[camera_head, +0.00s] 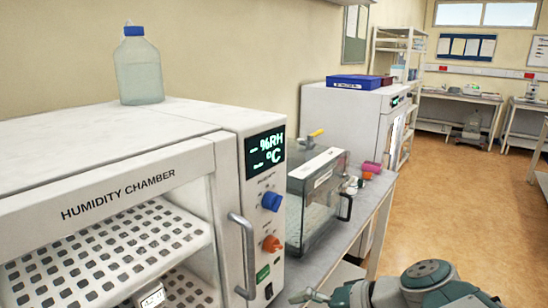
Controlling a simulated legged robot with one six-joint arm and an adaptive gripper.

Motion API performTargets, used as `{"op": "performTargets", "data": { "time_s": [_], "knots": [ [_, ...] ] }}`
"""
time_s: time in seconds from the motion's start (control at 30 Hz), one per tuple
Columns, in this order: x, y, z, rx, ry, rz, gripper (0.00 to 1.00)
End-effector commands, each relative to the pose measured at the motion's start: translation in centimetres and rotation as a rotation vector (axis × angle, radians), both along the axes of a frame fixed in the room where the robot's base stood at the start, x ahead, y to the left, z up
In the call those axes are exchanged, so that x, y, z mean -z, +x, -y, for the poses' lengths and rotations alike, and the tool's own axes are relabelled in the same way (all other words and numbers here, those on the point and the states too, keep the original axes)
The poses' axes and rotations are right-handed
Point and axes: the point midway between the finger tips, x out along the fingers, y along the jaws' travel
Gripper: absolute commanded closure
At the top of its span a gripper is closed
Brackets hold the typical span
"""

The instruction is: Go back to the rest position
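My arm, grey and dark teal, shows at the bottom right, in front of the bench. A small pale part at its left end, just right of the humidity chamber's lower corner, looks like part of my gripper (308,296). The rest of the gripper is cut off by the bottom edge or hidden by the arm, so its fingers' opening does not show. I see nothing held in it.
A white humidity chamber (110,190) with a perforated shelf and grey handle fills the left; a bottle (138,68) stands on it. Beside it are a clear-sided box (318,195) and another white cabinet (345,115) with a blue tray (354,82). Open floor (465,190) lies right.

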Motion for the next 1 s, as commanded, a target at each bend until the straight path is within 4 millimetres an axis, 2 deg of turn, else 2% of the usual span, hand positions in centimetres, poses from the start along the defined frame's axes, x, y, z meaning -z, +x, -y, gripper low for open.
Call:
{"op": "performTargets", "data": {
  "time_s": [0.03,0.2,0.33,0.5,0.63,0.83,0.87,0.9,0.93,1.0],
  "knots": [
    [0.7,-1.3,0.2,-0.026,-0.088,0.005,0.14],
    [3.1,-4.3,2.4,-0.086,-0.395,0.035,0.14],
    [4.0,-5.9,4.8,-0.119,-0.627,0.091,0.14],
    [3.9,-6.8,7.8,-0.139,-0.878,0.182,0.14],
    [3.6,-7.0,9.1,-0.144,-0.978,0.225,0.14],
    [3.5,-7.1,9.4,-0.145,-1.002,0.233,0.14],
    [3.5,-7.1,9.4,-0.145,-1.002,0.233,0.18],
    [3.5,-7.1,9.4,-0.146,-1.002,0.233,0.36],
    [3.5,-7.1,9.4,-0.146,-1.002,0.233,0.43],
    [3.5,-7.0,9.4,-0.146,-1.001,0.233,0.43]
  ]
}}
